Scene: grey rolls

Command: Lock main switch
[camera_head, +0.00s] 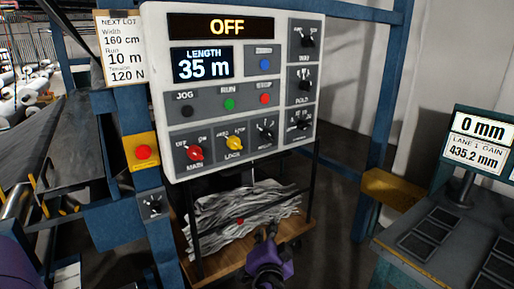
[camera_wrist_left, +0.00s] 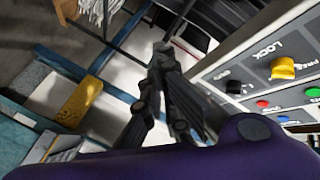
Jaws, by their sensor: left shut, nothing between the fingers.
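The control panel (camera_head: 160,100) stands upright, and its top display reads OFF. The red main switch knob (camera_head: 195,153) is at its lower left, above the label MAIN, with OFF and ON marks over it. Its exact pointing is too small to tell. My left gripper (camera_head: 270,232) is below the panel, in front of the shelf, apart from the knob. In the left wrist view the left gripper (camera_wrist_left: 160,52) is shut and empty. That view also shows a yellow knob (camera_wrist_left: 283,68) under the word LOCK on a grey panel at the right. My right gripper is not in view.
A yellow knob (camera_head: 234,143) and a black selector (camera_head: 266,131) sit beside the main switch. A red button on a yellow box (camera_head: 143,152) is left of the panel. Blue posts (camera_head: 377,130) and a console (camera_head: 440,255) stand at the right. Grey material (camera_head: 215,235) fills the shelf.

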